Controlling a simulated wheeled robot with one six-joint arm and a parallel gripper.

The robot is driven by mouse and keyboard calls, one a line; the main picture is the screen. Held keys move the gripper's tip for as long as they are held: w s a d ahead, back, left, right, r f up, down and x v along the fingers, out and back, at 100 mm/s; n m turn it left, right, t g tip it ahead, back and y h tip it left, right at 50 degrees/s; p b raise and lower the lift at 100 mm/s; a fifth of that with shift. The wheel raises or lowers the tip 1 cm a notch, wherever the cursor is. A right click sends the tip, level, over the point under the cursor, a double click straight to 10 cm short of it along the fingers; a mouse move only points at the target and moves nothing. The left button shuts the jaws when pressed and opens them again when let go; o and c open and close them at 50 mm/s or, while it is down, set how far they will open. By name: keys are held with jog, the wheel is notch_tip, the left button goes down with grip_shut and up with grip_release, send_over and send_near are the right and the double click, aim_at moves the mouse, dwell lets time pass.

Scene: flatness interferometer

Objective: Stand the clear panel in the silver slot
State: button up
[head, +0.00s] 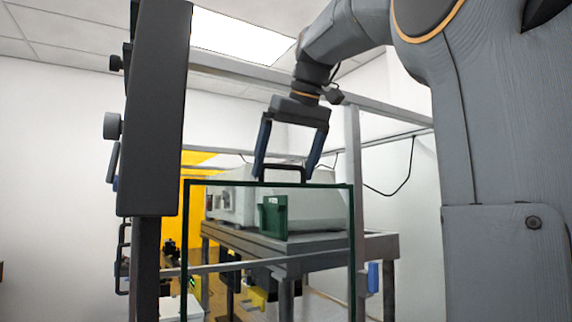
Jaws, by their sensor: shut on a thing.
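The clear panel (320,243) is a see-through upright sheet with dark green edges and a black handle (283,171) on its top edge. Its lower part runs out of the bottom of the head view. My gripper (283,177) reaches down from above, with one blue-grey finger at each side of the handle. It is shut on the handle and holds the panel roughly upright. I cannot make out the silver slot for certain; silver frame bars (354,150) show around the panel.
Behind the panel, a pale grey machine (325,208) stands on a grey table (370,246). A dark green block (272,217) shows through the panel. A tall dark cabinet-like upright (155,110) with knobs stands close at the left. A yellow surface (195,165) is behind.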

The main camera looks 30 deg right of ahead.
dwell(0.7)
jog(key=shift+f+b, duration=1.85)
jog(key=shift+f, duration=0.7)
jog(key=b, duration=0.4)
send_over(284, 243)
jog(key=shift+s+f, duration=0.2)
jog(key=shift+f, duration=0.9)
jog(key=shift+s+f, duration=0.15)
jog(key=shift+f, duration=1)
jog(key=shift+f+b, duration=2.2)
jog(key=shift+f, duration=1.05)
jog(key=o, duration=1.3)
jog(key=shift+r, duration=0.1)
jog(key=v, duration=0.7)
jog(key=shift+s+r, duration=0.25)
jog(key=shift+r, duration=0.05)
